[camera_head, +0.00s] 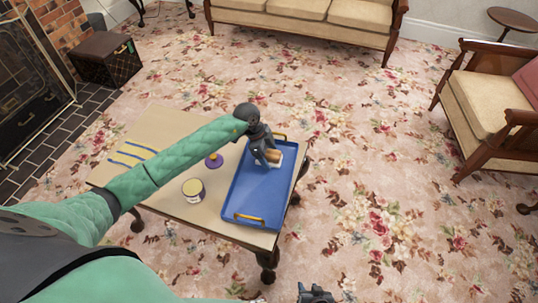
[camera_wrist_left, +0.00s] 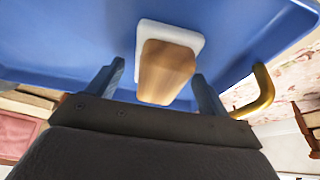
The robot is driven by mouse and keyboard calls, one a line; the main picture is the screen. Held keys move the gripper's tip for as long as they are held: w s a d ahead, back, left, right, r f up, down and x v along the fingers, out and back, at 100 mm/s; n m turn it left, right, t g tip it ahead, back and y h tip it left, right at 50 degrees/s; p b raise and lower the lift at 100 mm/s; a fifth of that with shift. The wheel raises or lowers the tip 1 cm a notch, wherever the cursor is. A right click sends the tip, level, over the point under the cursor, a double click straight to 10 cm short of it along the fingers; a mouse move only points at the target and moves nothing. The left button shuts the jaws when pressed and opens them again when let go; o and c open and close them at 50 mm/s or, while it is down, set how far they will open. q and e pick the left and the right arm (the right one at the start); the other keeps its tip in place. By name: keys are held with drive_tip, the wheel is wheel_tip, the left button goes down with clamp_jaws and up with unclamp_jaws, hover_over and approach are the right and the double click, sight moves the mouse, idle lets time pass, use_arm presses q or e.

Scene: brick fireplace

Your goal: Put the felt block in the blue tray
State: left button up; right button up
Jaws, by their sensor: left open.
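The felt block (camera_head: 277,155) has a wooden top and a white base. It lies in the far part of the blue tray (camera_head: 258,198), and the left wrist view shows the block (camera_wrist_left: 165,70) with its white base on the tray's blue floor (camera_wrist_left: 75,45). My left gripper (camera_head: 268,158) is over the tray at the block. In the left wrist view the left gripper (camera_wrist_left: 159,75) is open, with a finger on each side of the block and a gap visible around it. My right gripper (camera_head: 317,294) is at the bottom edge, partly cut off.
The tray has golden handles (camera_head: 249,218) and rests on the right part of a wooden table (camera_head: 160,122). A tin (camera_head: 194,190), a purple object (camera_head: 213,160) and blue strips (camera_head: 130,155) are on the table left of it. Carpet surrounds the table.

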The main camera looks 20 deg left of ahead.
use_arm(q)
drive_tip(key=v, duration=1.1)
drive_tip(key=shift+a+r, duration=0.2)
drive_tip(key=shift+r, duration=0.1)
drive_tip(key=shift+s, duration=0.1)
